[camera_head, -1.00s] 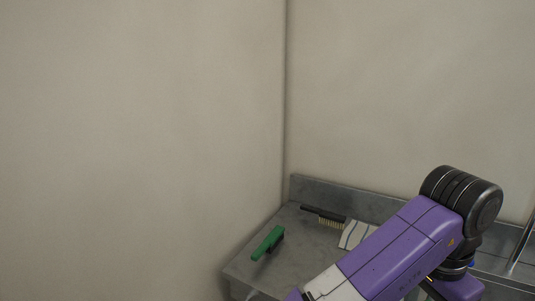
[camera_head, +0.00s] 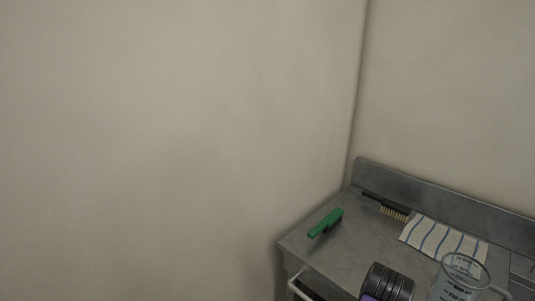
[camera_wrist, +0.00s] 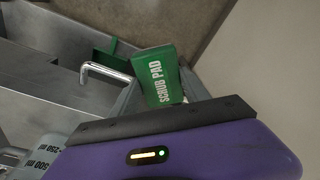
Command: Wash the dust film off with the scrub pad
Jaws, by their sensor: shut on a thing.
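The scrub pad (camera_wrist: 157,75) is a green block with white "SCRUB PAD" lettering in the wrist view. My gripper (camera_wrist: 161,88) is shut on it, with a grey finger at each side. The pad is tilted in the picture, and its far face is hidden. I cannot make out a dust film on any surface.
Walls close the back and left.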

